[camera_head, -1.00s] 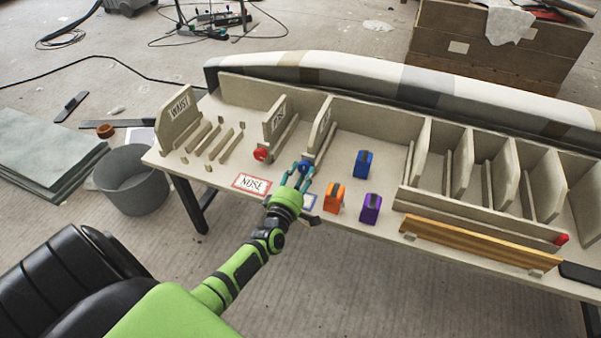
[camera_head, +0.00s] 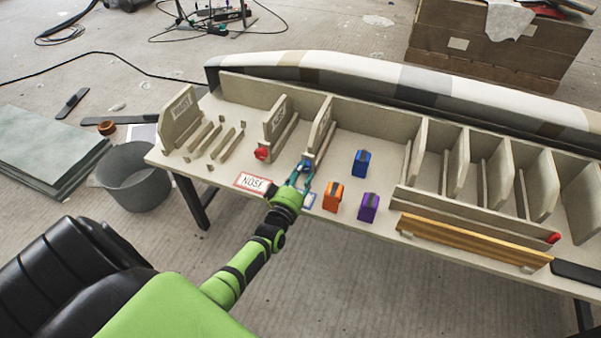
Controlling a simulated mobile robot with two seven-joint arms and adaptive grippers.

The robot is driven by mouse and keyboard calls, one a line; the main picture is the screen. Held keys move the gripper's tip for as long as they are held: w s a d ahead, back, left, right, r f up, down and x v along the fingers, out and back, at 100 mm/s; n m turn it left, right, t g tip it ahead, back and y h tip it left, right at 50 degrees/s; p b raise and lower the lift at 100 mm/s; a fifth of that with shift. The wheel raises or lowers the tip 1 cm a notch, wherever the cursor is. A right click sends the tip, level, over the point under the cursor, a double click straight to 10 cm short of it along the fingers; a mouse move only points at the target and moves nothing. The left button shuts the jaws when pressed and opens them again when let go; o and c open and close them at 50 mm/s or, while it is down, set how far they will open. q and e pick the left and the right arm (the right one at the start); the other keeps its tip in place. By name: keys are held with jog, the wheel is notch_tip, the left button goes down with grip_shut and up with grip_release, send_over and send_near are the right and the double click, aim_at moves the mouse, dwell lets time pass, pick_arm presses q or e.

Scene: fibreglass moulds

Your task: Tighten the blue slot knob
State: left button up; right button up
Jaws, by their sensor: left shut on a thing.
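The blue slot knob (camera_head: 307,161) is at the front end of the second upright panel's slot on the workbench. It is mostly hidden by the teal fingers of my left gripper (camera_head: 305,168). The left gripper is shut on the knob, with its green wrist reaching in from the front. The upright panel (camera_head: 321,127) stands in the slot just behind the knob. My right gripper is not in view.
A red knob (camera_head: 261,153) sits on the slot to the left. Blue (camera_head: 360,163), orange (camera_head: 333,196) and purple (camera_head: 368,207) blocks stand right of the gripper. A NOSE card (camera_head: 255,183) lies at the bench's front edge. A grey bucket (camera_head: 134,180) is on the floor.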

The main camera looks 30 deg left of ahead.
pick_arm(q)
jog(key=shift+m, duration=1.6)
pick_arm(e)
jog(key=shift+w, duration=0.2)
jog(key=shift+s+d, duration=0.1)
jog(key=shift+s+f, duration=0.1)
pick_arm(q)
jog(key=o, duration=1.1)
jog(key=shift+o, duration=0.2)
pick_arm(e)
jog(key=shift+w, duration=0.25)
pick_arm(q)
jog(key=shift+s, duration=0.2)
jog(key=v, duration=1.1)
jog(key=shift+s+d, duration=0.25)
jog(key=shift+s, duration=0.05)
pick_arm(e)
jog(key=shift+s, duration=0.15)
